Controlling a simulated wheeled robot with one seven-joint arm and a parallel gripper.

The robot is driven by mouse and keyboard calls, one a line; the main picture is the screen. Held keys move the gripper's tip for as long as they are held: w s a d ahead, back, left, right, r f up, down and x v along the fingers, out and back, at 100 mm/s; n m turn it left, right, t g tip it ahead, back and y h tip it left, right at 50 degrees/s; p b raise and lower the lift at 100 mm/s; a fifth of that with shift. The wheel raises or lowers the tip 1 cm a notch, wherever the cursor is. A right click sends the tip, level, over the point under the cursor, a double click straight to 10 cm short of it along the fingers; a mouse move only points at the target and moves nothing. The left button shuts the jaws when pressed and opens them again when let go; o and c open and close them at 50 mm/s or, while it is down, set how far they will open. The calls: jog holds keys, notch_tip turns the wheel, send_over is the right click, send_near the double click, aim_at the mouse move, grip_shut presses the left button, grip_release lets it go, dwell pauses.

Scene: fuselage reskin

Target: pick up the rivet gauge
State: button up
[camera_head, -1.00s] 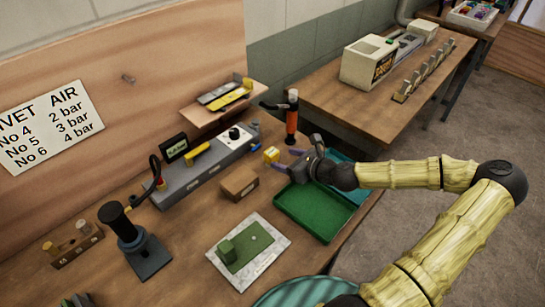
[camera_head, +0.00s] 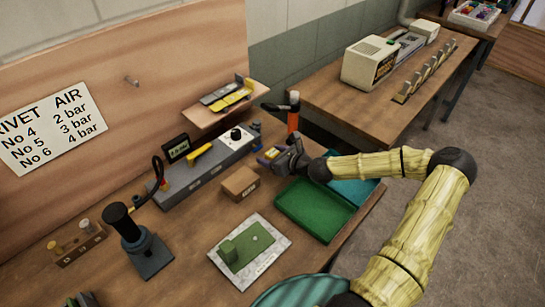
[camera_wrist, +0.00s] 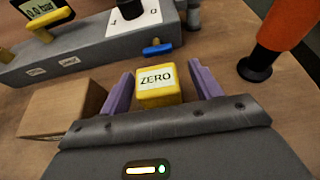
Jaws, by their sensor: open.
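No thing in view is labelled as the rivet gauge. A small yellow block (camera_wrist: 158,98) marked ZERO stands on the wooden bench between the two purple fingers of my gripper (camera_wrist: 161,80) in the wrist view. The fingers are open, with a gap on each side of the block. In the head view my gripper (camera_head: 268,156) is low over the bench, by the front right end of the grey air unit, and partly hides the yellow block (camera_head: 272,153).
The grey air unit (camera_wrist: 85,45) with a blue lever is just beyond the block. A cardboard box (camera_wrist: 58,107) is close on the left. An orange-handled tool (camera_wrist: 284,30) stands on the right. A green tray (camera_head: 312,210) lies below my wrist in the head view.

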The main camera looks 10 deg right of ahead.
jog(key=shift+x, duration=0.9)
jog(key=c, duration=1.2)
jog(key=shift+r, duration=0.15)
notch_tip(320, 180, up, 10)
jog(key=shift+f, duration=0.1)
